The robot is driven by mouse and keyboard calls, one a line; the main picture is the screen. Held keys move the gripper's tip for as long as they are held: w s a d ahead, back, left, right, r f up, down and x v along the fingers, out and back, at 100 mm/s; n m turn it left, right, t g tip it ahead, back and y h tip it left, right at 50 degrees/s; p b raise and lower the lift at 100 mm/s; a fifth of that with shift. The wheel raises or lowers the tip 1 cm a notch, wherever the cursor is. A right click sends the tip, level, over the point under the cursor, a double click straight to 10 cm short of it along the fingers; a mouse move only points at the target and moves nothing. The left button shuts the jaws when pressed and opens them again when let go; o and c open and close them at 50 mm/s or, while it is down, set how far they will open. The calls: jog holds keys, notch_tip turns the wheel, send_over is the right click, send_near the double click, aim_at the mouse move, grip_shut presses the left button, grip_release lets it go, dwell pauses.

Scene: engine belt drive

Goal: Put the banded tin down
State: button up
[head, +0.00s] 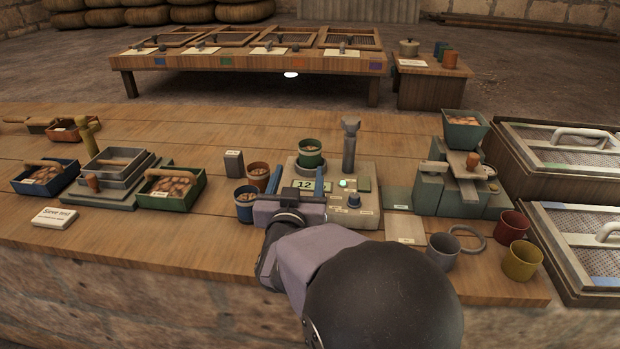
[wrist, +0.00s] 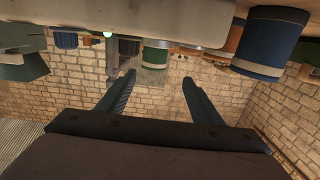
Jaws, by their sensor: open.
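A green tin (head: 310,152) with a pale band stands upright on the grey scale (head: 340,215), whose display reads 12. In the wrist view, which looks upside down, the green tin (wrist: 155,56) shows beyond and between my fingertips, apart from them. A blue tin (head: 245,203) stands on the bench left of the scale; its pale band shows in the wrist view (wrist: 268,42). A brown tin (head: 258,175) stands behind it. More than one tin has a band.
A grey post (head: 350,145) rises at the scale's back. Left are a green tray (head: 172,190), a blue tray (head: 45,178) and stacked sieves. Right are a hopper stand (head: 460,185), grey, red and yellow cups and a ring (head: 468,238). The front left bench is mostly clear.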

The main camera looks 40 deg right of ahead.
aim_at(309, 154)
jog(key=shift+s+d+f+h, duration=0.1)
jog(key=shift+s+d+h, duration=0.2)
jog(key=shift+d+h, duration=0.1)
jog(key=shift+w+d, duration=0.1)
jog(key=shift+w+d+p, duration=0.1)
jog(key=shift+p, duration=0.4)
jog(key=p+x, duration=0.1)
jog(key=p, duration=0.1)
jog(key=shift+w+d+p, duration=0.2)
jog(key=shift+p, duration=0.2)
jog(key=shift+w+d, duration=0.25)
jog(key=x, duration=0.2)
jog(key=shift+w+d, duration=0.55)
jog(key=shift+w, duration=0.05)
jog(key=shift+d, duration=0.1)
